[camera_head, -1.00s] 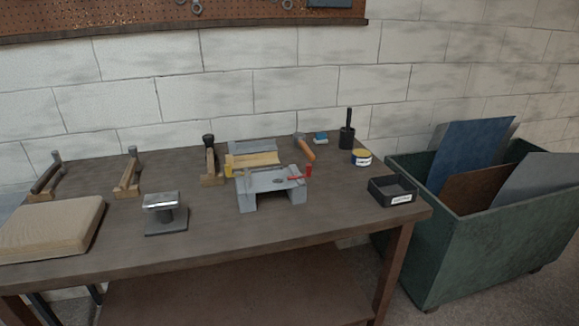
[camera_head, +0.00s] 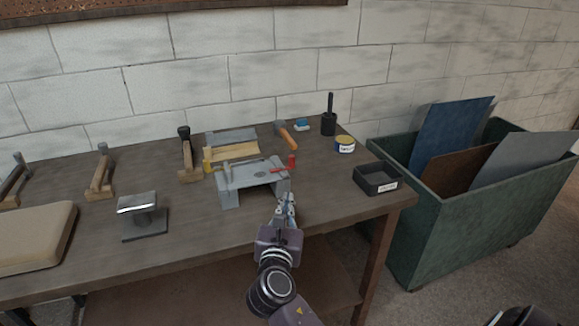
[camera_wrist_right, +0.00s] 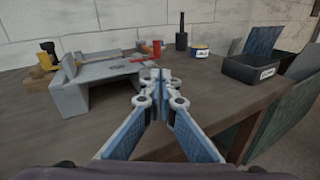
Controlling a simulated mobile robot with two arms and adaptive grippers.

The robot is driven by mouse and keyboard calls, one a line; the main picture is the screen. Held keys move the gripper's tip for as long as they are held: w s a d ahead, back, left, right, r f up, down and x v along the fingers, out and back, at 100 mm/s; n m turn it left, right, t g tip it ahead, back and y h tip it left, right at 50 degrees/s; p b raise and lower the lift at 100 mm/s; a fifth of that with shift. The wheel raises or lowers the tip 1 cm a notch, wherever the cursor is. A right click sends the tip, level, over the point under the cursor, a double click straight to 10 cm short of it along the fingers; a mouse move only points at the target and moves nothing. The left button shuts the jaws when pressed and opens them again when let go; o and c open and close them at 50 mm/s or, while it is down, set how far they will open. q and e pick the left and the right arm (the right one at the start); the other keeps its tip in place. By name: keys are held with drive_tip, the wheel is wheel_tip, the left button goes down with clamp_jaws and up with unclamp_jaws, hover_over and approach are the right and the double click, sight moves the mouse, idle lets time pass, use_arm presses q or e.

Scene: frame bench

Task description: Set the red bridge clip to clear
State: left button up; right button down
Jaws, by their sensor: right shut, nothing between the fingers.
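The red bridge clip (camera_head: 291,162) sits at the right end of the grey bridge (camera_head: 232,178) on the bench, with a thin red arm reaching left over the bridge top. In the right wrist view the clip (camera_wrist_right: 157,48) stands just beyond my fingertips, its thin arm to the left. My right gripper (camera_head: 287,198) is shut and empty, in front of the bridge's right leg, apart from the clip. In the right wrist view its blue-grey fingers (camera_wrist_right: 160,78) are together. My left gripper is out of view.
A yellow clip (camera_head: 207,160) stands by the bridge's back left. A metal stake (camera_head: 139,216) stands left. A green bin (camera_head: 462,237) is beside the bench.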

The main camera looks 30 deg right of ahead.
sight(292, 160)
drive_tip(key=shift+w+a+r+n, duration=0.1)
drive_tip(key=shift+w+r+n, duration=0.3)
drive_tip(key=shift+r+n, duration=0.2)
drive_tip(key=p+x, duration=0.1)
drive_tip(key=x, duration=1.3)
drive_tip(key=shift+r+p, duration=0.2)
drive_tip(key=shift+p, duration=0.15)
drive_tip(key=shift+d+r+n+t+y+p, duration=0.1)
drive_tip(key=shift+d+n+t+y+p, duration=0.1)
drive_tip(key=shift+n+t+y+p, duration=0.25)
